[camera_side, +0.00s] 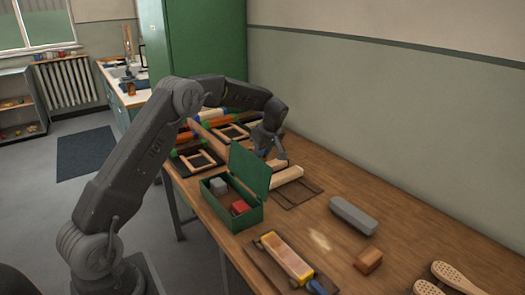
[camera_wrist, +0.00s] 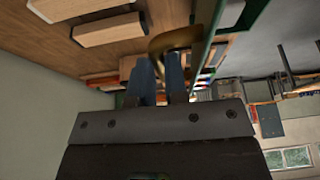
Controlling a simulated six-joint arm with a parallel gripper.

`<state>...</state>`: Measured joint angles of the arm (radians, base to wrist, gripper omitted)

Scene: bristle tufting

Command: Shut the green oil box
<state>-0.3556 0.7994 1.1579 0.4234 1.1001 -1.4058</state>
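The green oil box (camera_side: 240,222) stands on the workbench in the side view, with its lid (camera_side: 250,169) raised roughly upright on the far side. A grey block (camera_side: 218,186) and a red block (camera_side: 239,207) lie inside. My gripper (camera_side: 276,155) is just behind and right of the raised lid, pointing down; contact is unclear. In the wrist view its two blue fingers (camera_wrist: 160,75) are close together with a narrow gap. A curved brass-coloured piece (camera_wrist: 174,40) shows at the fingertips. A green edge (camera_wrist: 238,14), likely the lid, runs beside it. Whether the fingers grip anything is unclear.
A pale wooden block (camera_side: 287,176) lies on a dark mat right of the lid. A grey bar (camera_side: 353,215), a small brown block (camera_side: 368,261) and a yellow-and-wood piece (camera_side: 287,258) lie to the right and front. Wooden frames (camera_side: 196,159) lie behind the box.

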